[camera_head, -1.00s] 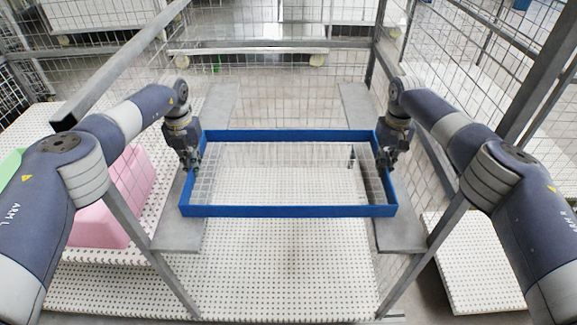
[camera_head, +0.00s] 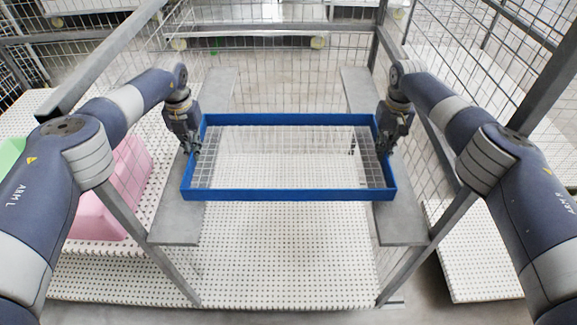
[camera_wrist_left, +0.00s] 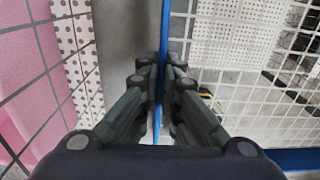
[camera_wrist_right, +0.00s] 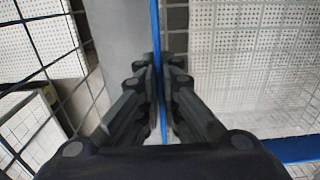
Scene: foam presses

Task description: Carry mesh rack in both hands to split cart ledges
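The mesh rack is a blue rectangular frame (camera_head: 290,195) with a wire mesh floor, held level between my two arms in the head view. My left gripper (camera_head: 191,147) is shut on its left wall; the blue wall (camera_wrist_left: 162,60) runs between the fingers in the left wrist view. My right gripper (camera_head: 386,147) is shut on its right wall, and the right wrist view shows the same blue wall (camera_wrist_right: 155,50) between the fingers. The cart's left ledge (camera_head: 178,228) and right ledge (camera_head: 402,222) are grey strips under the rack's two ends. Whether the rack touches them is unclear.
Mesh side panels and grey posts (camera_head: 455,215) of the cart stand at both sides. A white perforated deck (camera_head: 290,260) lies below, between the ledges. A pink block (camera_head: 112,195) and a green block (camera_head: 10,155) sit at left, outside the mesh.

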